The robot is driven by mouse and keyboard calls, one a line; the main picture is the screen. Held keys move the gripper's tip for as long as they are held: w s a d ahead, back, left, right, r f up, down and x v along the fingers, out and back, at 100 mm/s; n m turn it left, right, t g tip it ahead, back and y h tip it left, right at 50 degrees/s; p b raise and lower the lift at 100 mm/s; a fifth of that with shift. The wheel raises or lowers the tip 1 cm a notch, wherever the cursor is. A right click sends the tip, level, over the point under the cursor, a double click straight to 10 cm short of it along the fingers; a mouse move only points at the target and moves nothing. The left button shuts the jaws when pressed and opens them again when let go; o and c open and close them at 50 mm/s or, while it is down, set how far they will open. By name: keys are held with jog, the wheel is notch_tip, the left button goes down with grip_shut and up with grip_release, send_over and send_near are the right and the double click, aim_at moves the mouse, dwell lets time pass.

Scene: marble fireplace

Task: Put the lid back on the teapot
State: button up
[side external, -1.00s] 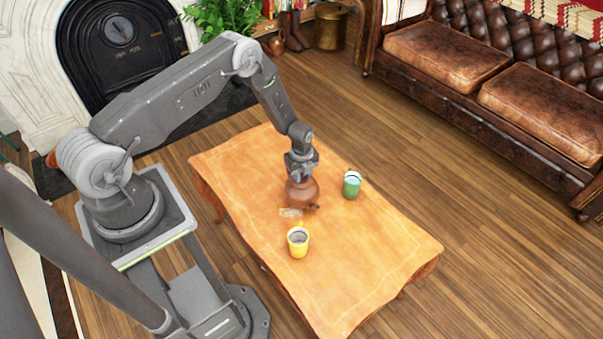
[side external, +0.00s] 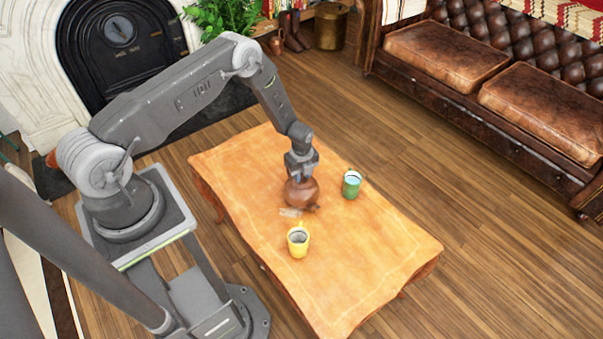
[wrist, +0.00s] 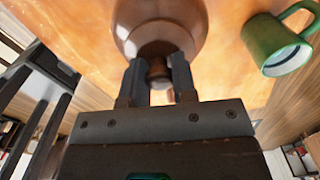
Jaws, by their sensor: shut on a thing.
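The brown teapot (side external: 301,193) stands on the wooden table, right under my gripper (side external: 300,172). In the wrist view the rounded teapot body (wrist: 190,14) fills the top middle. My gripper (wrist: 158,72) is shut on the knob of the brown lid (wrist: 160,72), with a finger on each side of it. The lid's disc (wrist: 158,38) shows just beyond the fingertips, over the top of the teapot. I cannot tell whether the lid rests fully on the rim.
A green mug (side external: 351,184) stands to the right of the teapot, also in the wrist view (wrist: 278,45). A yellow mug (side external: 298,241) stands nearer the front. The table's right part (side external: 385,245) is clear.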

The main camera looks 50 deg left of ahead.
jog(key=shift+f, duration=0.1)
dwell(0.7)
jog(key=o, duration=1.5)
jog(key=shift+r, duration=3.5)
jog(key=shift+c, duration=0.4)
grip_shut()
jog(key=shift+f, duration=0.1)
